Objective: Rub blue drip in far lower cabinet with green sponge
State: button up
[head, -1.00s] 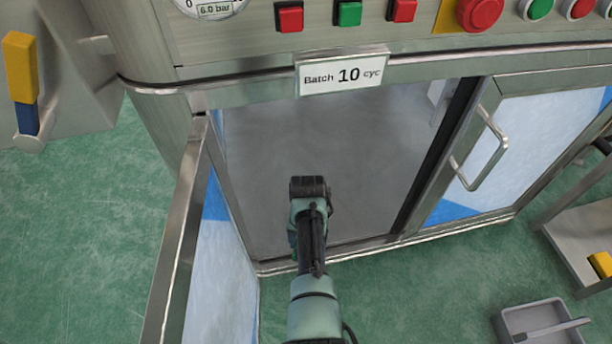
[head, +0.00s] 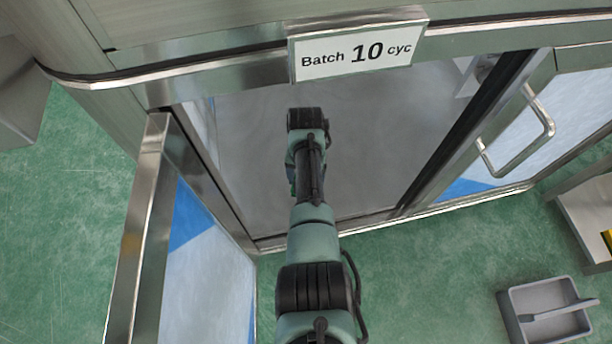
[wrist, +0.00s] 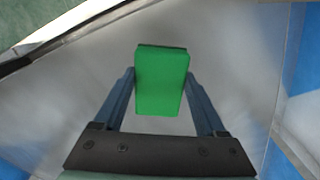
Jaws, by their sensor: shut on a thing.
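My gripper (wrist: 161,82) is shut on the green sponge (wrist: 161,85), which sits between the two fingers in the wrist view. In the head view my arm reaches through the open doorway into the lower cabinet (head: 375,150); the fingers and sponge are hidden there behind my wrist. The grey cabinet floor shows beyond the sponge in the wrist view (wrist: 225,60). I see no blue drip on the visible grey surface in either view.
The open cabinet door (head: 195,270) stands to the left of my arm. A closed door with a handle (head: 520,135) is on the right. A sign reading "Batch 10 cyc" (head: 357,55) hangs above the opening. A grey tray (head: 545,312) lies on the green floor.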

jog(key=shift+w+f+b, duration=0.1)
jog(key=shift+f+b, duration=2.85)
jog(key=shift+f, duration=0.05)
jog(key=shift+w+r, duration=0.1)
jog(key=shift+w, duration=0.15)
jog(key=shift+w+a+f+b, duration=0.1)
jog(key=shift+w+f+b, duration=0.1)
jog(key=shift+w+b, duration=0.3)
jog(key=shift+w+a+b, duration=0.25)
jog(key=shift+w+b, duration=0.7)
jog(key=shift+w, duration=0.1)
jog(key=shift+w+b, duration=0.3)
jog(key=shift+b, duration=0.75)
